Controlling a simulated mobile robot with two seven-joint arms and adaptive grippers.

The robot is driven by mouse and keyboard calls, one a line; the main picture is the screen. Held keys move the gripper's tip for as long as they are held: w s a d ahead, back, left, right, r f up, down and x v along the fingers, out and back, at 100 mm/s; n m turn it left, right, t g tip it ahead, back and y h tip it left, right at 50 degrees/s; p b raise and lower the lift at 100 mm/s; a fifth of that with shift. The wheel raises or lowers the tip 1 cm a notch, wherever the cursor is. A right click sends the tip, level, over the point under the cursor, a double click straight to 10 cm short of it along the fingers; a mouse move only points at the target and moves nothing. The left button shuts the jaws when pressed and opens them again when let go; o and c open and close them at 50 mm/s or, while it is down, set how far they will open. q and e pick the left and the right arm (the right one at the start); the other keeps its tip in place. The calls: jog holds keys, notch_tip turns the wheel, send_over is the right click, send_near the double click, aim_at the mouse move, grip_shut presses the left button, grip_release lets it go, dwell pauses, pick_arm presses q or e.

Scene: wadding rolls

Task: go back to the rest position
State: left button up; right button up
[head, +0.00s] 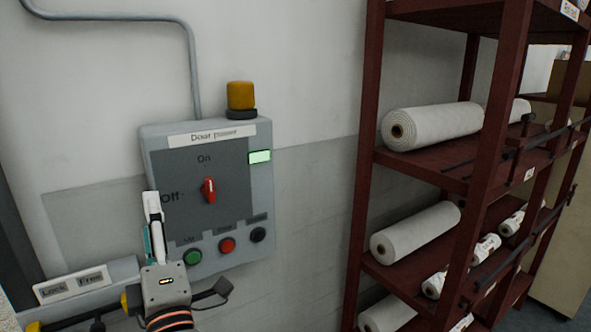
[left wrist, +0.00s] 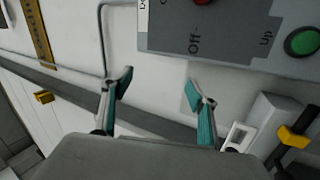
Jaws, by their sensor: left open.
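My left gripper (head: 153,222) is in front of the lower left part of the grey door power panel (head: 262,215). In the left wrist view its two teal-lined fingers (left wrist: 158,86) are spread apart with nothing between them. The red rotary switch (head: 209,190) stands upright, in line with the "On" label, to the right of the gripper and apart from it. My right gripper is in neither view.
Green (head: 192,257), red (head: 227,245) and black (head: 258,234) buttons line the panel's bottom. An amber lamp (head: 241,96) sits on top. A "Lock Free" box (head: 110,275) is at lower left. A dark red rack (head: 365,200) with white rolls (head: 432,124) stands right.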

pick_arm(q)
jog(key=s+d+f+m+h, duration=0.2)
jog(key=d+f+m+h, duration=0.25)
jog(key=f+m, duration=0.45)
jog(key=s+d+f+m+g+h, duration=0.1)
jog(key=d+f+m+h, duration=0.2)
jog(key=f+m+h, duration=0.5)
jog(key=s+d+f+m+h, duration=0.2)
jog(key=d+f+m+h, duration=0.3)
jog(key=f, duration=0.7)
jog(key=s+a+f+m+g+y, duration=0.1)
jog(key=s+a+f+g, duration=0.2)
jog(key=f, duration=0.5)
jog(key=s+a+f+m+g+y, duration=0.1)
jog(key=s+a+f+g, duration=0.1)
jog(key=s+f, duration=0.4)
jog(key=s+a+f+m+g+y, duration=0.2)
jog(key=s+f, duration=0.3)
jog(key=f, duration=0.6)
jog(key=shift+a+f+g, duration=0.35)
jog(key=shift+a+g, duration=0.45)
jog(key=shift+a, duration=0.1)
